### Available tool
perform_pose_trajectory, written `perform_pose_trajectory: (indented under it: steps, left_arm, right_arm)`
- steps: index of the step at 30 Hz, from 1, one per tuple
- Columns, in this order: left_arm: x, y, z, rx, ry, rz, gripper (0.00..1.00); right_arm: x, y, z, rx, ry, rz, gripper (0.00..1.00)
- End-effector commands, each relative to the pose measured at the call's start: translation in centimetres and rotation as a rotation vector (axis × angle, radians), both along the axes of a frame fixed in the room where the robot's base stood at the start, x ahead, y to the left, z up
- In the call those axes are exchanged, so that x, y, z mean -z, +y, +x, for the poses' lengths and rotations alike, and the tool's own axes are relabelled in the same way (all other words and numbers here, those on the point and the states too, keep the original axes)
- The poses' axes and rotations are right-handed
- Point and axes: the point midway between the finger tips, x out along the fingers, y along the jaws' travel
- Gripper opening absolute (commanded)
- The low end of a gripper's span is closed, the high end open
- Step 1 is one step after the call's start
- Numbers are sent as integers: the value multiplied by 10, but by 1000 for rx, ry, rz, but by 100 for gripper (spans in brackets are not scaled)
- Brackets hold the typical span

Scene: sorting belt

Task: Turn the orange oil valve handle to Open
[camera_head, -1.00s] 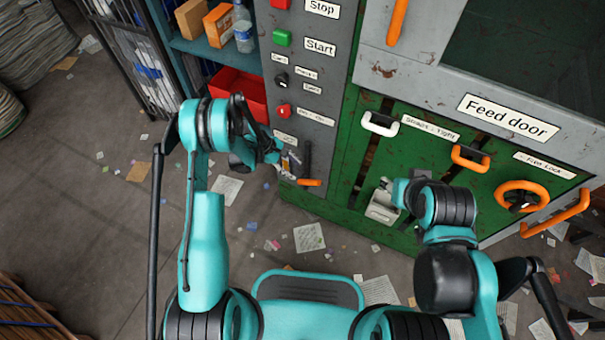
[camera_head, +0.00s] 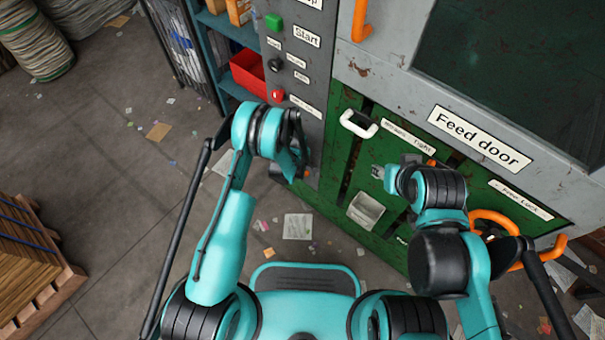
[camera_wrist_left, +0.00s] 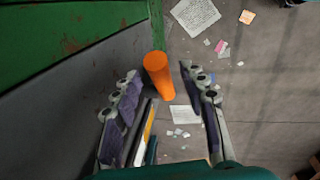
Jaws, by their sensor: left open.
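The orange handle (camera_wrist_left: 158,76) is a short cylinder seen nearly end-on in the left wrist view, beside the grey panel. My left gripper (camera_wrist_left: 157,82) is open, with one finger on each side of the handle; I cannot tell whether either finger touches it. In the head view my left gripper (camera_head: 292,165) is at the bottom of the grey control panel (camera_head: 311,122), mostly hidden by its own wrist. Only a bit of orange shows there, and the valve's labels are not readable. My right gripper (camera_head: 380,173) is in front of the green door, its fingers unclear.
A red bin (camera_head: 248,72) is on the shelf behind my left arm. A wooden pallet (camera_head: 62,280) stands at far left. Paper scraps litter the floor.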

Motion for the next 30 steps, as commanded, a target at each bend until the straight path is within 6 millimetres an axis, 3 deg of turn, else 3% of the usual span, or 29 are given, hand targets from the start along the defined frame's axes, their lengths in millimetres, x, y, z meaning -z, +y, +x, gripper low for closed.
perform_pose_trajectory:
  steps: [1,6,15,20,21,30]
  left_arm:
    - [11,-1,1,0,0,0,43]
    - [25,-2,3,-1,1,-1,43]
    - [26,-2,4,-1,1,-1,43]
    - [26,-2,4,-1,1,-1,3]
    - [26,-2,4,-1,1,-1,0]
    - [22,4,7,-7,54,-72,0]
  right_arm:
    - [6,0,0,0,0,0,40]
    - [11,0,0,0,0,0,40]
    - [10,0,0,0,0,0,40]
    - [10,0,0,0,0,0,40]
    - [10,0,0,0,0,0,40]
    - [11,0,0,0,0,0,40]
